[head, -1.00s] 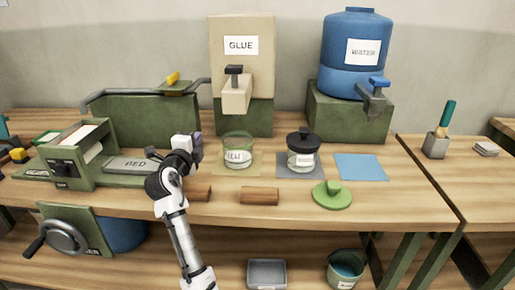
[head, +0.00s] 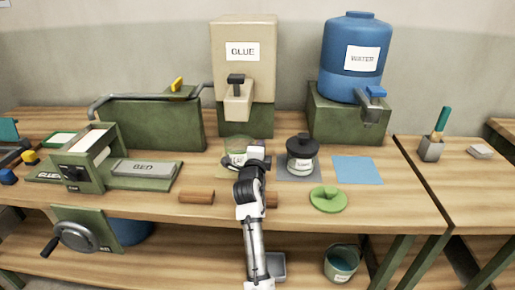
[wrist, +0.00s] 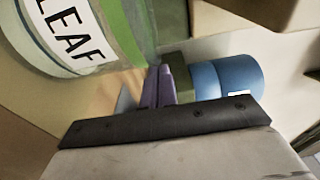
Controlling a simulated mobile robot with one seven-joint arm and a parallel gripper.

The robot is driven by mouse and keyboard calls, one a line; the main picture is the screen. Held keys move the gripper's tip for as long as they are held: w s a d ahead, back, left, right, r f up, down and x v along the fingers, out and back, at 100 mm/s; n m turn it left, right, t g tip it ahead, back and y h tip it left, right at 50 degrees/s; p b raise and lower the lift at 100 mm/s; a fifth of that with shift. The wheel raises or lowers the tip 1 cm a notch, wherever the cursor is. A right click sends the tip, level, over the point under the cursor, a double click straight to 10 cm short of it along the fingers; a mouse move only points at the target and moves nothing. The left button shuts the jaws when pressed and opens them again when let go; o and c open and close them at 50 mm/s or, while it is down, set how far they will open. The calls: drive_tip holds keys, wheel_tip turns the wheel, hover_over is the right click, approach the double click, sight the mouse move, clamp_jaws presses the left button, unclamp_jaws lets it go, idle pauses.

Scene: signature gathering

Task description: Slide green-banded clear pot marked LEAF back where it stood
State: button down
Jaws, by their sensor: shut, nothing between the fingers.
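The green-banded clear pot marked LEAF (head: 236,157) stands on a tan mat (head: 222,172) below the glue dispenser. My arm hides part of its right side in the head view. In the wrist view the pot (wrist: 88,38) fills the upper left, with its label and green band close to the camera. My gripper (head: 258,148) is at the right front of the pot. Its purple fingers (wrist: 159,86) are together and empty, beside the pot's band; whether they touch it I cannot tell.
A black-lidded jar (head: 301,155) stands on a grey mat (head: 301,177) just right of my gripper. A blue mat (head: 357,170) lies bare farther right. A green lid (head: 327,201) and a brown block (head: 196,197) lie in front. The glue dispenser (head: 243,70) rises behind.

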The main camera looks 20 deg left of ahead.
sight(235, 156)
drive_tip(key=shift+f, duration=0.75)
drive_tip(key=shift+s+a+f+p, duration=0.25)
drive_tip(key=shift+a+p, duration=0.15)
drive_tip(key=shift+p, duration=0.15)
drive_tip(key=shift+s+a+f+b, duration=0.15)
drive_tip(key=shift+a+b, duration=0.25)
drive_tip(key=shift+b, duration=0.25)
drive_tip(key=s+a+b, duration=0.1)
drive_tip(key=b, duration=0.1)
drive_tip(key=s+a+b, duration=0.1)
drive_tip(key=a, duration=0.1)
drive_tip(key=a+b, duration=0.1)
drive_tip(key=b, duration=0.1)
drive_tip(key=shift+s+a+b, duration=0.3)
drive_tip(key=shift+s+a, duration=0.1)
drive_tip(key=shift+s+a+r, duration=0.2)
drive_tip(key=shift+s+a, duration=0.05)
drive_tip(key=shift+a, duration=0.05)
